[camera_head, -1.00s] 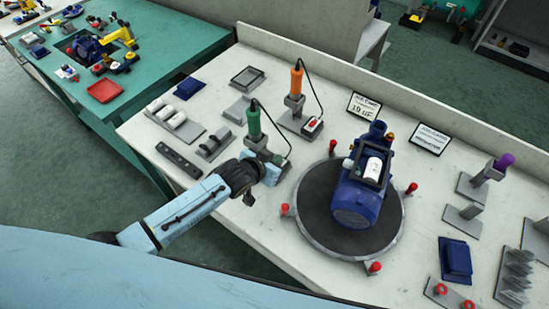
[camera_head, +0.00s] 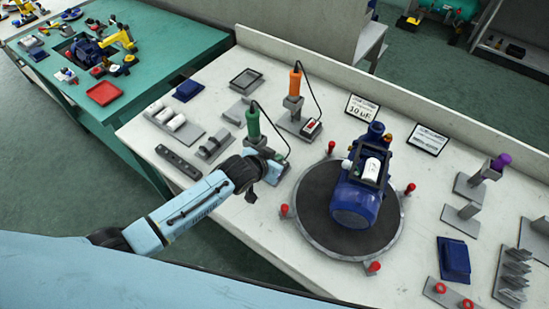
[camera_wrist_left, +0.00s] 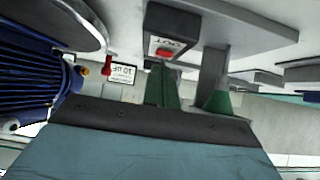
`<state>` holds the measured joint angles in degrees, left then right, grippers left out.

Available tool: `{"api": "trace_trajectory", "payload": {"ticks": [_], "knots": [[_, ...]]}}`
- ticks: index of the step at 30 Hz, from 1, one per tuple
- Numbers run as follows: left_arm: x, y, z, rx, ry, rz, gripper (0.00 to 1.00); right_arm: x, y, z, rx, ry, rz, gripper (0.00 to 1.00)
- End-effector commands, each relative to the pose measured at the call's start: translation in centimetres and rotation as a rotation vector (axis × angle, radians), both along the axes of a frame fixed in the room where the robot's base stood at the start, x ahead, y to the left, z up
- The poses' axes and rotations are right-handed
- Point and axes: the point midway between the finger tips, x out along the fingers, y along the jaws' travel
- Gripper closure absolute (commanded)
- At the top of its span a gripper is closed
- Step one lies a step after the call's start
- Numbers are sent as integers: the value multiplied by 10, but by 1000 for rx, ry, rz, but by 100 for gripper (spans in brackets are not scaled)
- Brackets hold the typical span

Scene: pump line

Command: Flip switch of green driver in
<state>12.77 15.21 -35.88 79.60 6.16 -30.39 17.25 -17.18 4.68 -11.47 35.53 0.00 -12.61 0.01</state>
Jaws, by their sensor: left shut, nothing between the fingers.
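The green driver (camera_head: 253,123) stands upright in its grey holder on the white bench, with a dark cable looping to the right. Its green handle also shows in the left wrist view (camera_wrist_left: 218,101), which looks upside down. There a dark switch box (camera_wrist_left: 182,24) with a red rocker (camera_wrist_left: 165,52) is in front of my left gripper (camera_wrist_left: 163,72). My left gripper (camera_head: 274,171) is shut and empty, its tips close to the switch box. I cannot tell whether they touch it. In the head view the gripper and wrist hide that box. My right gripper is not in view.
An orange driver (camera_head: 294,80) with its own red-rocker switch box (camera_head: 311,128) stands behind. A blue pump (camera_head: 358,200) sits on a round dark turntable (camera_head: 314,222) with red knobs to the right. Grey part holders (camera_head: 178,162) lie left of the green driver.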

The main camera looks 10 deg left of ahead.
Motion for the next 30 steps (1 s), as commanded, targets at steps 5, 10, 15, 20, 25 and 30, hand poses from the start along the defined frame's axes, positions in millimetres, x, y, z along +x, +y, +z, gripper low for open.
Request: {"api": "trace_trajectory", "payload": {"ticks": [5, 10, 15, 20, 25, 30], "knots": [[5, -3, 16, -7, -18, -3, 100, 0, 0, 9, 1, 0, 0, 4], [4, -2, 33, -5, -11, 0, 100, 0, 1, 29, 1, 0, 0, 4], [1, 0, 51, -4, -6, 2, 100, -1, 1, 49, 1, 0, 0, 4], [-16, 7, 71, -2, -5, 1, 100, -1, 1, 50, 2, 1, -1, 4], [-31, 13, 94, -2, -3, 2, 100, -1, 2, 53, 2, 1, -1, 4], [-43, 18, 113, -1, -3, 3, 100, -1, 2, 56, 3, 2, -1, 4]]}}
